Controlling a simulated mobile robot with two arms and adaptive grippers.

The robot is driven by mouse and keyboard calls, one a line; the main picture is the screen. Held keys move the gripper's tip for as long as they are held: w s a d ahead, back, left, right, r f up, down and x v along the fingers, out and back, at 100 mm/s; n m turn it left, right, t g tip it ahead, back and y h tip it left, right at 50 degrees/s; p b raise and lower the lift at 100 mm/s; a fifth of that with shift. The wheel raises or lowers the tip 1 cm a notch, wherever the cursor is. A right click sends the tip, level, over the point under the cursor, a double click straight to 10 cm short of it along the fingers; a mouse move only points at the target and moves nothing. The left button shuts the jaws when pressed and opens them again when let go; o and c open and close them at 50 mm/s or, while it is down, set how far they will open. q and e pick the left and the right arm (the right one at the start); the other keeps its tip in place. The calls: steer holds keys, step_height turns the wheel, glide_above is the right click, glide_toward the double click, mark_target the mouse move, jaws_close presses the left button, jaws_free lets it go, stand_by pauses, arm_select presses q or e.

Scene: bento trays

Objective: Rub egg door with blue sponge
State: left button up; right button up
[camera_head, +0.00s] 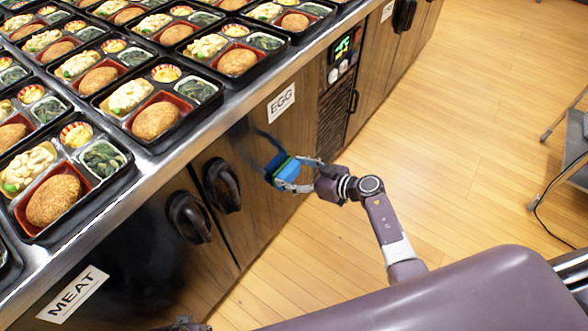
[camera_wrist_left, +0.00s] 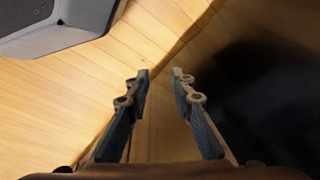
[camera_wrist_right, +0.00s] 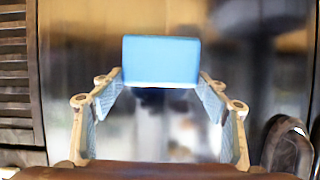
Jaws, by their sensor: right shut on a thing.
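The egg door (camera_head: 243,166) is a dark wooden cabinet door under the white EGG label (camera_head: 281,102), with a black handle (camera_head: 222,186). My right gripper (camera_head: 284,173) is shut on the blue sponge (camera_head: 289,170), in front of this door. The sponge also shows in the right wrist view (camera_wrist_right: 161,60), between the fingertips and facing the door. Whether it touches the door I cannot tell. A dark patch (camera_head: 244,146) shows on the door beside the sponge; shadow or stain is unclear. My left gripper (camera_wrist_left: 160,76) is open and empty, low above the floor near a dark surface.
The counter (camera_head: 212,116) above carries rows of filled bento trays (camera_head: 160,110). The MEAT door (camera_head: 140,255) with its black handle (camera_head: 188,217) is to the left. A control panel (camera_head: 342,55) and vent are to the right. The wooden floor (camera_head: 470,130) is clear up to a metal stand (camera_head: 572,150).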

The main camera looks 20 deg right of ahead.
steer(key=shift+s, duration=0.15)
steer(key=shift+s+d+p, duration=0.85)
steer(key=shift+s+d, duration=0.2)
steer(key=shift+s, duration=0.1)
arm_select(q)
steer(key=s+f+p, duration=0.1)
steer(key=s+f, duration=0.4)
steer(key=f, duration=0.2)
steer(key=shift+a+f+g, duration=0.3)
steer(key=shift+a+f, duration=0.05)
arm_select(e)
steer(key=shift+s+d, duration=0.85)
steer(key=shift+s, duration=0.25)
arm_select(q)
steer(key=shift+s, duration=0.15)
